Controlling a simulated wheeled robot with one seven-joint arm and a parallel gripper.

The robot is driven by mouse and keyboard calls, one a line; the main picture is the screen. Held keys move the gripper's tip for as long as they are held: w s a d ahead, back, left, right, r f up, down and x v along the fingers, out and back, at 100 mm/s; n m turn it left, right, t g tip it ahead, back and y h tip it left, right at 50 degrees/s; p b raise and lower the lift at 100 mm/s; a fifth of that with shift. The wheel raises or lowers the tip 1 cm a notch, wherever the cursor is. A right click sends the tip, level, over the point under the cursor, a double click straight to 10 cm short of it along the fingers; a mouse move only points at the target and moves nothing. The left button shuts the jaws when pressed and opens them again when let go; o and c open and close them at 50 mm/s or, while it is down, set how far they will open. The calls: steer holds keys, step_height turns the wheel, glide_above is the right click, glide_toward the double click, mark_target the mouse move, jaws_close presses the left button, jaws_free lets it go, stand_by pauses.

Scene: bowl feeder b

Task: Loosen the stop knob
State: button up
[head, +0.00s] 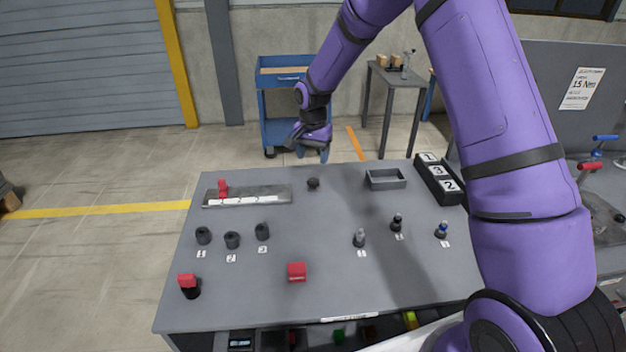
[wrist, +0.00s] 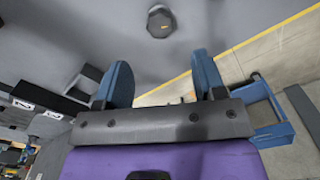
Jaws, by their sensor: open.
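A dark round knob (head: 313,183) stands on the grey table top towards the back middle. A red piece (head: 222,188) sits on a metal rail (head: 272,192) at the back left. My gripper (head: 312,154) is above the table's back edge, above and apart from the dark knob. In the wrist view its two blue fingers (wrist: 163,70) are spread and empty.
Several dark knobs (head: 232,240) and small posts (head: 359,238) stand by numbered labels. A red block (head: 297,272) and a red-topped black piece (head: 188,286) are in front. A grey tray (head: 386,179) and a number holder (head: 440,180) are at the back right. The table's middle is clear.

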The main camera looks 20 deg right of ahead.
mark_target(313, 181)
step_height(313, 181, down, 9)
steer(key=shift+f, duration=0.1)
stand_by(0.3)
steer(key=c, duration=0.9)
